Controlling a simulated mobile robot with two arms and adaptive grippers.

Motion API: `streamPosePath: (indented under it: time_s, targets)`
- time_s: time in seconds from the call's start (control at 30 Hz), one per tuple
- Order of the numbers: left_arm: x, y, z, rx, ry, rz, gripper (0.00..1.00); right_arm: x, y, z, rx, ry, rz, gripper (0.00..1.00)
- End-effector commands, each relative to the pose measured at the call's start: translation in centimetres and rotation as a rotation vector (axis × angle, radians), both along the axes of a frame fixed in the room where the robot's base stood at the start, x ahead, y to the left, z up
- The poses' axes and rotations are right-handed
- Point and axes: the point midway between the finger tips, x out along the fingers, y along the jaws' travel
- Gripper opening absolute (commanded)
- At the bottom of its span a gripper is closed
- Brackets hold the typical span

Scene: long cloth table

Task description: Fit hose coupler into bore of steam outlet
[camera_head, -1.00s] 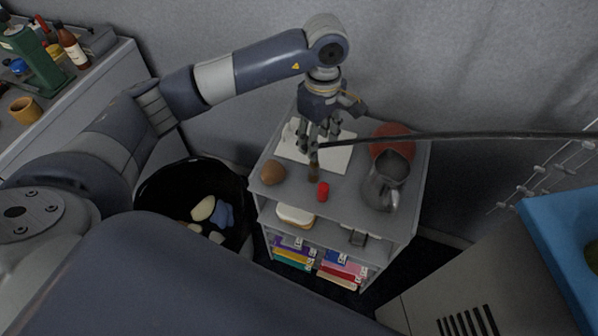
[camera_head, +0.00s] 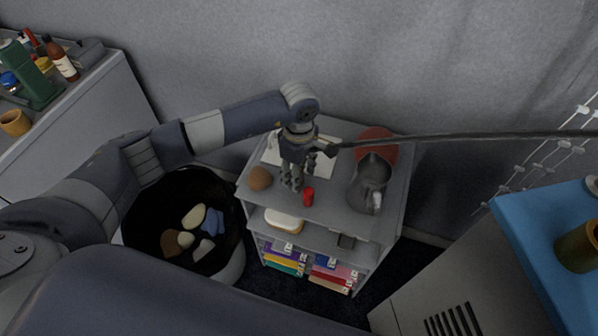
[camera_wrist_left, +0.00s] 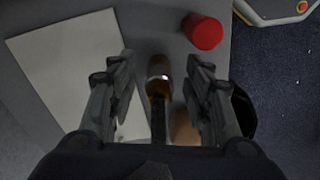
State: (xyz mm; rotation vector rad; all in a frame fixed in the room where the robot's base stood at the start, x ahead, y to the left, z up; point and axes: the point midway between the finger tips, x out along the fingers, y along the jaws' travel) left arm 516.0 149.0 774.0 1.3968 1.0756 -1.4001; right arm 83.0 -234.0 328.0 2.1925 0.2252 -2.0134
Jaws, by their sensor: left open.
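A dark hose (camera_head: 460,137) runs in from the right edge of the head view to my left gripper (camera_head: 291,187), where its end is hidden. The left gripper points down over the top of a grey cart, with its fingers open. In the left wrist view a slim amber-brown piece (camera_wrist_left: 158,88) with a grey end and a dark stem lies between the parted fingers of the gripper (camera_wrist_left: 160,88); it may be the hose coupler. I cannot tell whether the fingers touch it. No steam outlet can be made out with certainty. My right gripper is not in view.
The cart top (camera_head: 329,212) holds a red cylinder (camera_head: 308,197), a brown round object (camera_head: 260,178), a grey jug (camera_head: 369,183), a reddish disc (camera_head: 384,141) and a white sheet (camera_head: 322,162). A dark bin (camera_head: 150,222) stands left. A blue surface (camera_head: 535,215) at right carries a brass-coloured cylinder (camera_head: 577,247).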

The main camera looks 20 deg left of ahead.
Motion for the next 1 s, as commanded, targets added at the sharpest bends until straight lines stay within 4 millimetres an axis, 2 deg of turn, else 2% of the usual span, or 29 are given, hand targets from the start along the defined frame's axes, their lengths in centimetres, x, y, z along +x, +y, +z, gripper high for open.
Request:
streamPosePath:
  time_s: [0.13,0.4,0.6,0.9,1.0]
  targets:
    - [0.1,0.0,-1.5,0.000,0.000,0.000,0.46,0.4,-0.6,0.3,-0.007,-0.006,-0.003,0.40]
    - [0.1,0.0,-1.8,0.000,-0.002,0.000,0.44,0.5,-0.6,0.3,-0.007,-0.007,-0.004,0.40]
    - [0.1,0.0,-1.8,0.001,-0.001,0.000,0.00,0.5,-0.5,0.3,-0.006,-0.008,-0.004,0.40]
    - [0.1,0.0,-1.7,0.000,-0.003,0.000,0.00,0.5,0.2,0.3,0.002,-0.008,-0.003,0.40]
    - [0.2,0.0,-1.1,-0.001,-0.005,0.000,0.00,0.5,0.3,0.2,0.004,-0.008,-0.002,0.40]
